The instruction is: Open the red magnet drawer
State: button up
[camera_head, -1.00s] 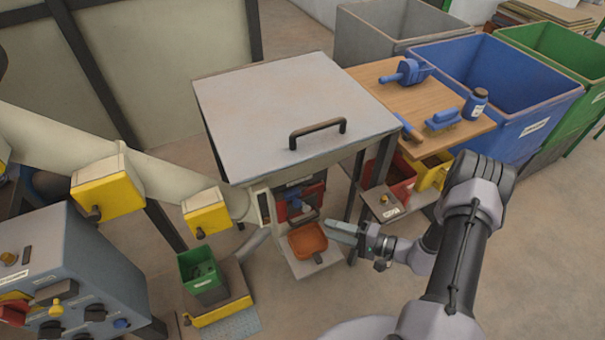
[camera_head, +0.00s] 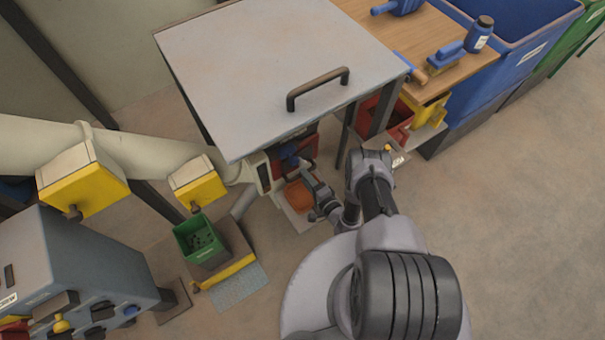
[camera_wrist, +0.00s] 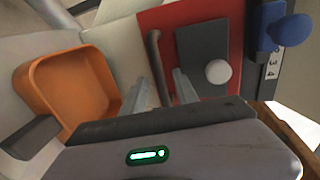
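The red magnet drawer (camera_wrist: 195,20) shows its red front in the wrist view, with a bar handle (camera_wrist: 154,50), a dark plate and a pale round knob. In the head view the drawer (camera_head: 309,148) is partly hidden under the grey-lidded hopper. My gripper (camera_wrist: 160,88) is open in front of the drawer. The lower end of the bar handle appears between the two fingers, with gaps on both sides; I cannot tell whether a finger touches it. In the head view my gripper (camera_head: 308,181) is just below the drawer, beside the orange tray.
An orange tray (camera_wrist: 40,75) sits close to my gripper's left in the wrist view. A blue knob (camera_wrist: 290,30) on a numbered scale is at the right. The hopper lid (camera_head: 260,70) overhangs the drawer. A green bin (camera_head: 190,228) stands left. Floor at right is clear.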

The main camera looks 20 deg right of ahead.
jog(key=b+x, duration=0.1)
jog(key=x, duration=0.1)
jog(key=shift+w, duration=0.3)
grip_shut()
dwell(1.3)
